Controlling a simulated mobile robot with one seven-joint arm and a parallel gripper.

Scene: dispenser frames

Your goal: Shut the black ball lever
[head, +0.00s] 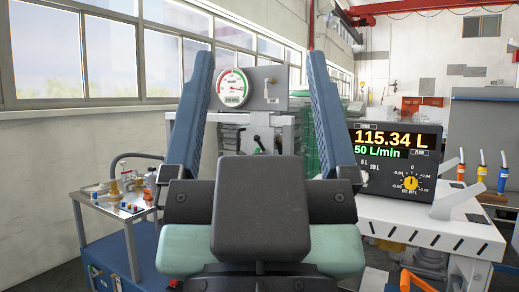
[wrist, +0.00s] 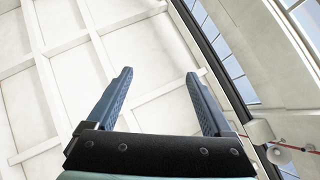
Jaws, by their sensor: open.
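My gripper (head: 261,58) is open and empty, with its two blue fingers pointing up in the middle of the head view. In the wrist view my gripper (wrist: 158,74) also shows spread fingers with nothing between them. Between the fingers in the head view, beyond them, a small black lever (head: 257,141) shows on the grey dispenser frame (head: 286,128). It is apart from my gripper, and its lower part is hidden behind my gripper's body. I cannot tell its exact position or setting. The lever is not in the wrist view, which faces the ceiling.
A round gauge (head: 233,88) stands above the dispenser. A black display (head: 395,158) reading 115.34 L and 50 L/min stands on a white bench (head: 430,226) at right. A blue cart (head: 115,212) with small fittings stands at left. Bottles with coloured bodies (head: 482,170) stand at far right.

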